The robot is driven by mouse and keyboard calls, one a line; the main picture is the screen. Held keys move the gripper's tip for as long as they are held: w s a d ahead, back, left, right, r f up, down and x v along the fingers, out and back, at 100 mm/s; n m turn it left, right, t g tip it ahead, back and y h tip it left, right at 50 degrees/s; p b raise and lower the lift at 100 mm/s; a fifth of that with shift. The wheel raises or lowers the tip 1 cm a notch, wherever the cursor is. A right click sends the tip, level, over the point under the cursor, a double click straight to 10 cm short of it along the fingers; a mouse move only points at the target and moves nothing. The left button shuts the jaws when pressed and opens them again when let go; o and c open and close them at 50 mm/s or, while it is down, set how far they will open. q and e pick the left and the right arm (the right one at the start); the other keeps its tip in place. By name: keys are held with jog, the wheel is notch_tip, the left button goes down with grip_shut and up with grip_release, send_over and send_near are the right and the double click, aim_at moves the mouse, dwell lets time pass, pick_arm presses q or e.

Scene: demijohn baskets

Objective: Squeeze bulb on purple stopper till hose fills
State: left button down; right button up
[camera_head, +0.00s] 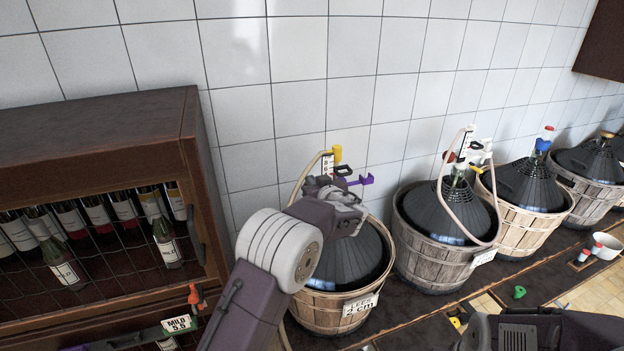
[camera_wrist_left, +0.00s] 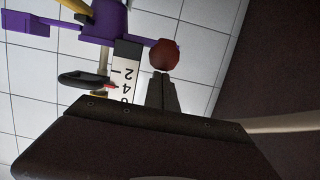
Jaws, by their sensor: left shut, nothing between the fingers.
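The purple stopper (camera_head: 360,181) sits above the front demijohn (camera_head: 352,254) and also shows at the upper left of the left wrist view (camera_wrist_left: 105,22). A dark red bulb (camera_wrist_left: 164,55) stands at the end of its purple arm. My left gripper (camera_wrist_left: 161,88) is shut and empty, its tips just below the bulb in that view. I cannot tell whether they touch it. In the head view my left arm hides the bulb and part of the demijohn. A pale hose (camera_head: 307,177) loops up beside the stopper.
A numbered white card (camera_wrist_left: 125,72) and a black ring-shaped part (camera_wrist_left: 84,79) are close to the bulb. More basketed demijohns (camera_head: 447,212) stand to the right. A wooden bottle cabinet (camera_head: 95,125) is at left, with a tiled wall (camera_head: 300,60) behind.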

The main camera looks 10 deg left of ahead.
pick_arm(q)
jog(key=s+d+r+b, duration=0.4)
jog(key=s+d+r, duration=0.1)
jog(key=s, duration=0.3)
jog(key=shift+d+r, duration=0.25)
jog(key=shift+r, duration=0.45)
dwell(1.3)
